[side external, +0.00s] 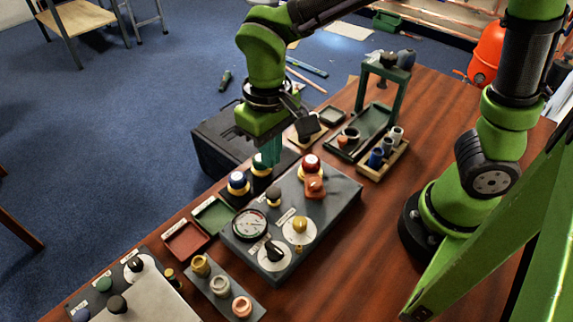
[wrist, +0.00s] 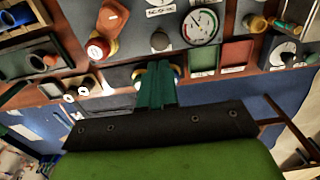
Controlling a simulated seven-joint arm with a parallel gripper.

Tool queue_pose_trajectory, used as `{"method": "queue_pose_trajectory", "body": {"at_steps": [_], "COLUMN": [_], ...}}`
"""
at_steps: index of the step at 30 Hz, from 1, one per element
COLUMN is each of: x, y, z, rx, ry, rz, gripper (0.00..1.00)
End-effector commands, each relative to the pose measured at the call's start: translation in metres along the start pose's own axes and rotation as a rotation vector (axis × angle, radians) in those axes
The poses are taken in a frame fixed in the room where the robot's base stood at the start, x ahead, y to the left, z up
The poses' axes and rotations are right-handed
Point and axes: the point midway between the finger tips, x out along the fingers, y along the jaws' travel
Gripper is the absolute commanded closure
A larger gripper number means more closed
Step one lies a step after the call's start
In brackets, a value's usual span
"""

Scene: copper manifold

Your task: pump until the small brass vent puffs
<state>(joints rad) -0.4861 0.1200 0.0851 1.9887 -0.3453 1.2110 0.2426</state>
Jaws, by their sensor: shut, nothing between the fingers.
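My gripper (side external: 266,152) points down with its green fingers shut and empty, above a dark round part (side external: 261,168) at the back edge of the grey box. The fingers (wrist: 157,85) also show in the wrist view, hiding most of what is beneath them; I cannot tell whether they touch it. A blue-and-white capped knob (side external: 238,183) stands just left of it. The grey box (side external: 335,205) carries a round gauge (side external: 250,225), a brass knob (side external: 300,225) on a white disc, and a black knob (side external: 273,250). I cannot tell which part is the vent; no puff shows.
A red-capped knob (side external: 310,162) and an orange block (side external: 315,186) stand right of my gripper. Red (side external: 187,240) and green (side external: 214,215) trays lie left of the box. A green frame (side external: 386,82) and a wooden rack (side external: 385,160) stand at the right.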

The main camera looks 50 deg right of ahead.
Motion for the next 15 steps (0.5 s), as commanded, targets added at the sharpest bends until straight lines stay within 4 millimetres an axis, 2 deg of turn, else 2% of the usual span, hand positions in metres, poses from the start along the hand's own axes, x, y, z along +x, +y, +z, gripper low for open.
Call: {"method": "queue_pose_trajectory", "body": {"at_steps": [1, 6, 15], "x": [-0.012, -0.036, -0.046], "y": [-0.001, -0.001, 0.000], "z": [-0.001, -0.001, -0.001], "rx": [0.001, 0.001, 0.000], "ry": [0.005, 0.004, 0.002], "rz": [-0.003, -0.002, -0.001], "gripper": [1.00, 1.00, 1.00]}}
